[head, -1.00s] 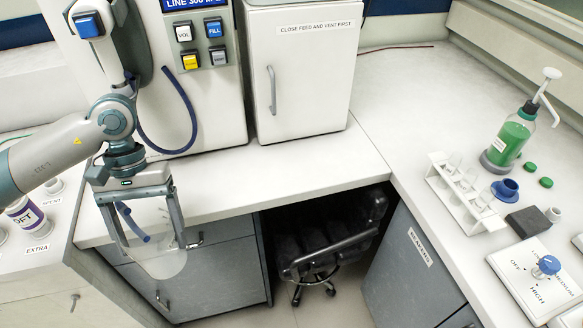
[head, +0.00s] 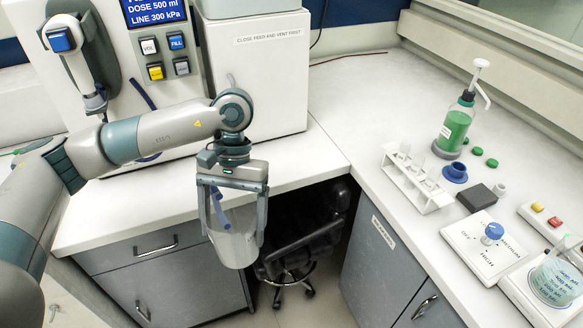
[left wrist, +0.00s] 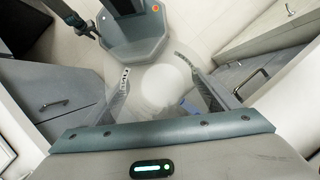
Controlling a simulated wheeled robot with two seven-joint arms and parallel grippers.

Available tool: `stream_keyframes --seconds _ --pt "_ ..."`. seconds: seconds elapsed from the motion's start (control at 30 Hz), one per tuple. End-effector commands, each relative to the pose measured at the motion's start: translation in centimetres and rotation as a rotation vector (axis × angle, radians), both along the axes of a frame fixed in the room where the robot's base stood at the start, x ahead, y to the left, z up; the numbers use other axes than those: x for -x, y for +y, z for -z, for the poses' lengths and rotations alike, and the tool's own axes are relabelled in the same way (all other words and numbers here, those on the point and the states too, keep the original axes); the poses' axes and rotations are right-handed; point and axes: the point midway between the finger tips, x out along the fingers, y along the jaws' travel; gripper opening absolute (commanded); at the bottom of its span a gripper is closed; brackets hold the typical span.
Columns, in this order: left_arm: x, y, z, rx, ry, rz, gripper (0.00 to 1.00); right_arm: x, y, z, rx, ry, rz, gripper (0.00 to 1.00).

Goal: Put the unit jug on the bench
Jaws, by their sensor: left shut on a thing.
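My left gripper (head: 233,238) is shut on a clear, pale jug (head: 235,253) with a blue handle-like part (head: 218,208). It holds the jug hanging in the air in front of the bench's front edge, near the gap where a chair stands. In the left wrist view the jug (left wrist: 158,88) shows as a faint see-through shape between the fingers of my left gripper (left wrist: 152,66). The white bench (head: 345,108) runs along the back and down the right side. My right gripper is not in view.
A dispensing machine (head: 165,35) and a white cabinet (head: 270,80) stand at the back. On the right stand a green pump bottle (head: 455,130), a tube rack (head: 415,182), a dial plate (head: 487,245) and a labelled clear vessel (head: 556,282). The bench corner is largely clear.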

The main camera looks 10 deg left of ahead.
Motion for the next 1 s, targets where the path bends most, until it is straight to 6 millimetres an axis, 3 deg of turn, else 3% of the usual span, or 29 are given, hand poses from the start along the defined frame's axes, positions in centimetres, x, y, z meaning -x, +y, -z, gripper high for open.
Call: stream_keyframes --seconds 0.63,0.77,1.0 --pt "-0.8 -0.2 0.1 0.0 -0.001 -0.074 0.57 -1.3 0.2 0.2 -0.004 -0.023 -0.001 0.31" --pt "-2.4 -0.7 0.3 0.001 -0.001 -0.226 0.57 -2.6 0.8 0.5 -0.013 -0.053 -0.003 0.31" --pt "-7.2 -2.1 0.1 0.004 0.0 -0.705 0.57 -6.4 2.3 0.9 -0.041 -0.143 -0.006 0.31"
